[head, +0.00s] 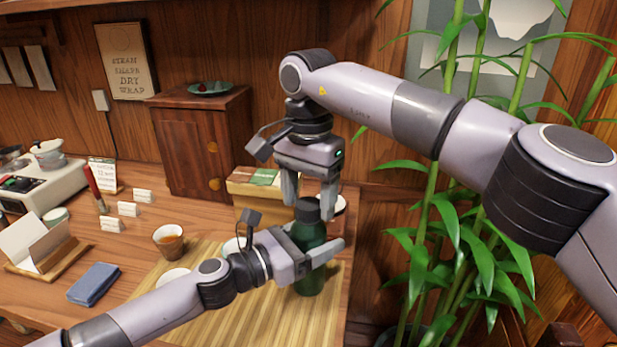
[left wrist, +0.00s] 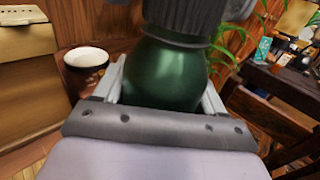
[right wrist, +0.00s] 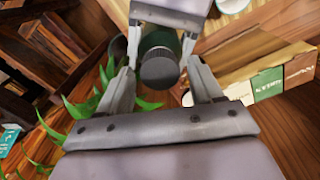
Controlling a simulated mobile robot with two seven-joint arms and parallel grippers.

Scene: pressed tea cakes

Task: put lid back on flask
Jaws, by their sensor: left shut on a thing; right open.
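The dark green flask (head: 309,280) stands upright near the right end of the bamboo mat (head: 215,325). My left gripper (head: 318,257) is shut around its body, which fills the left wrist view (left wrist: 170,72). The dark ribbed lid (head: 307,210) sits on top of the flask; it also shows in the left wrist view (left wrist: 195,15) and the right wrist view (right wrist: 160,68). I cannot tell whether it is fully tightened. My right gripper (head: 308,206) is open and points down over the lid, one finger on either side, with gaps to the lid in the right wrist view.
A box with a green label (head: 255,184) stands behind the flask. A dark-rimmed bowl (left wrist: 86,58) is close by. A tea cup (head: 168,242) and a blue cloth (head: 94,284) lie to the left. Tall bamboo (head: 440,220) grows beyond the table's right edge.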

